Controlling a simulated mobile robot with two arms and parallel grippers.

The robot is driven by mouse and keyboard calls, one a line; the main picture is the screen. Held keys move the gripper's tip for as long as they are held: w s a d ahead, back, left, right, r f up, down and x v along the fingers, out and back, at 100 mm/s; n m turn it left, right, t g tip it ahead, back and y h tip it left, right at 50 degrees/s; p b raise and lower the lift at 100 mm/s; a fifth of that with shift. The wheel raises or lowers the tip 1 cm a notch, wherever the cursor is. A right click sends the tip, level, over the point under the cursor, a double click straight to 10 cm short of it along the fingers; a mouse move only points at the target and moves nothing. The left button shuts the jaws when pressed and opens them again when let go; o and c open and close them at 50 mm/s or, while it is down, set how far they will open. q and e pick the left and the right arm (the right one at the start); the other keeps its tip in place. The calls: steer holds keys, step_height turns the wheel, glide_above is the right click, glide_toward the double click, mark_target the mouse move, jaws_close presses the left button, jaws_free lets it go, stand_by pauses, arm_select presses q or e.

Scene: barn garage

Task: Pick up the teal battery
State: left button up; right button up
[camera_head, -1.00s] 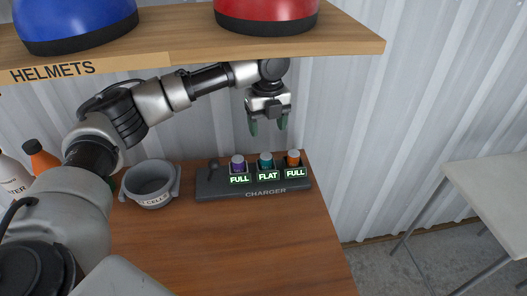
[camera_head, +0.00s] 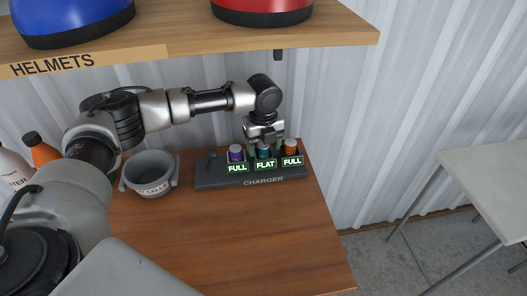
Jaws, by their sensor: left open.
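The teal battery (camera_head: 263,151) stands upright in the middle slot of the dark charger (camera_head: 225,181), above a sign reading FLAT. A purple battery (camera_head: 236,153) stands to its left and an orange battery (camera_head: 291,147) to its right, both over signs reading FULL. My left gripper (camera_head: 265,148) is open and pointing down at the teal battery, with its fingers around or just behind its top. The fingertips are partly hidden by the batteries, so I cannot tell whether they touch it. My right gripper is not in view.
A grey cup (camera_head: 150,174) labelled for cells stands left of the charger on the wooden table (camera_head: 240,235). Bottles (camera_head: 42,152) stand at the far left. A helmet shelf (camera_head: 190,47) overhangs my left arm. The table's front is clear.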

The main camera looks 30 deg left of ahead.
arm_select(q)
steer(key=shift+c, duration=0.3)
steer(key=c, duration=1)
steer(key=shift+r, duration=0.2)
steer(key=shift+r, duration=0.2)
step_height(320, 180, up, 4)
steer(key=shift+f+b, duration=0.15)
steer(key=shift+b, duration=0.2)
steer(key=s+d+r, duration=0.1)
steer(key=d+r, duration=0.2)
steer(key=d, duration=0.2)
steer(key=s+d+r+b, duration=0.1)
steer(key=d+r, duration=0.2)
steer(key=d, duration=0.3)
steer(key=shift+d+r, duration=0.3)
steer(key=shift+r, duration=0.05)
steer(key=shift+r, duration=0.1)
